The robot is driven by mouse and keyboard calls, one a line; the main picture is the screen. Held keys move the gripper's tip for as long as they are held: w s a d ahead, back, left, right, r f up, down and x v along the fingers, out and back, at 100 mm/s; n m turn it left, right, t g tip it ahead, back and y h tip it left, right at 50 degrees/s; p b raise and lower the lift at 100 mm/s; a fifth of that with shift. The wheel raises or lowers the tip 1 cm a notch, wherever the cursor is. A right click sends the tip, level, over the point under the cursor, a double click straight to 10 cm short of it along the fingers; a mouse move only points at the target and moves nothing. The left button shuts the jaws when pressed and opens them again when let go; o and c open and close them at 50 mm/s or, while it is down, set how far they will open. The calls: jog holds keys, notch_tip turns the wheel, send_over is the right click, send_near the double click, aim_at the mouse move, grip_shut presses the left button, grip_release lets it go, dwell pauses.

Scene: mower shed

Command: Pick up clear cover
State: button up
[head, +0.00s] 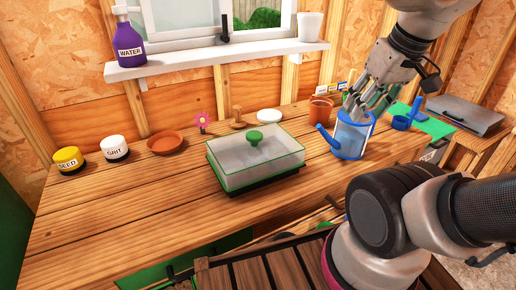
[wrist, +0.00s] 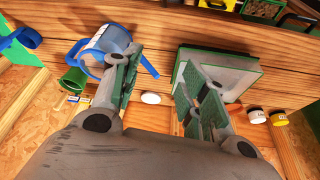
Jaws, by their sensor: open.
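The clear cover (head: 232,176) is a see-through box lid with green edges and a green knob (head: 254,138) on top. It sits on a dark green tray (head: 262,188) in the middle of the bench. My gripper (head: 366,104) is open and empty, above the blue watering can, to the right of the cover. In the wrist view, the cover (wrist: 238,80) shows partly behind the right-hand finger of my gripper (wrist: 165,88). The knob is hidden there.
The blue watering can (head: 350,138) stands right of the cover. Grit (head: 114,148) and seed (head: 68,160) jars stand far left. The front left bench is clear.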

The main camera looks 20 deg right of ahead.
jog(key=shift+o, duration=1.4)
jog(key=w+a+f+n+g, duration=0.2)
jog(key=w+a+f, duration=0.1)
jog(key=w+a, duration=0.2)
jog(key=shift+w+a+f+g, duration=0.3)
jog(key=shift+w+a, duration=0.05)
jog(key=shift+a, duration=0.4)
jog(key=m+g, duration=0.2)
jog(key=m, duration=1.2)
send_over(254, 134)
jog(key=f, duration=0.3)
jog(key=shift+w+d+f, duration=0.15)
jog(key=shift+w, duration=0.2)
jog(key=m, duration=0.3)
jog(key=shift+m, duration=0.3)
jog(key=f, duration=0.7)
jog(key=shift+s+f, duration=0.4)
jog(key=c, duration=1.2)
